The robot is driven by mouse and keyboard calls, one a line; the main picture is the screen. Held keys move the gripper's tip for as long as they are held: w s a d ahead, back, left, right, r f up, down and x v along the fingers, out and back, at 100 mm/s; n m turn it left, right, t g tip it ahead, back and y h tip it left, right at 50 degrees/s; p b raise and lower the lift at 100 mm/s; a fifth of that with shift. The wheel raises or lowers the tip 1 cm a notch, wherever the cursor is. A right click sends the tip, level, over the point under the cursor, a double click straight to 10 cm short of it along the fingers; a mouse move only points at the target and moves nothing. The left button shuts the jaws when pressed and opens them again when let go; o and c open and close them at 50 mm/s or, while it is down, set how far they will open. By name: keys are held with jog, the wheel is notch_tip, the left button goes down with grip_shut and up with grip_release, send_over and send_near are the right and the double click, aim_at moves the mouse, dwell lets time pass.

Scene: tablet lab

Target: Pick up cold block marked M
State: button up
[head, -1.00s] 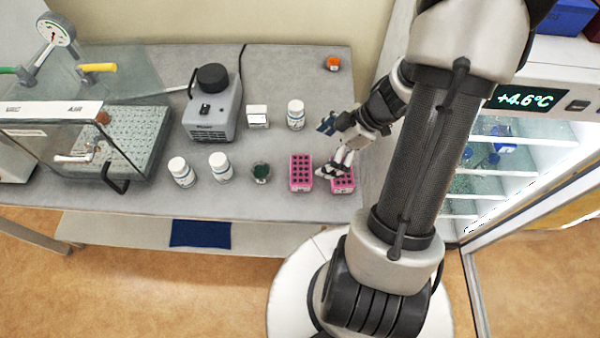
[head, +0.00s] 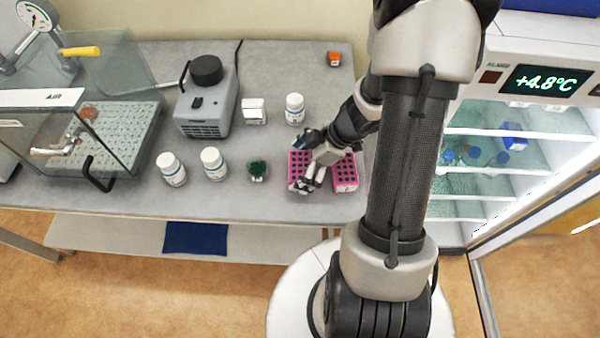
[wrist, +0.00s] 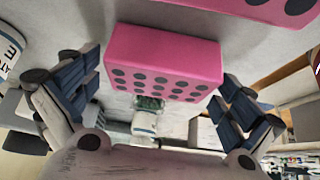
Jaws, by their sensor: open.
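Two pink blocks with rows of dark holes stand side by side near the front edge of the bench: a left block (head: 297,160) and a right block (head: 346,172). I cannot read an M on either. My gripper (head: 308,182) is over the left block in the head view and hides part of it. In the wrist view one pink block (wrist: 160,50) lies between the spread fingers of my open gripper (wrist: 162,76), with gaps on both sides. Part of the other pink block (wrist: 262,8) shows at the top right.
A green-topped item (head: 257,171) and white bottles (head: 214,164) stand left of the blocks. Another white bottle (head: 295,110) and a small white box (head: 254,112) are behind. A grey device (head: 206,105) stands further left. An open fridge (head: 490,165) is at the right.

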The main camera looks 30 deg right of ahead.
jog(key=shift+r, duration=0.1)
jog(key=shift+c, duration=0.2)
jog(key=c, duration=1.1)
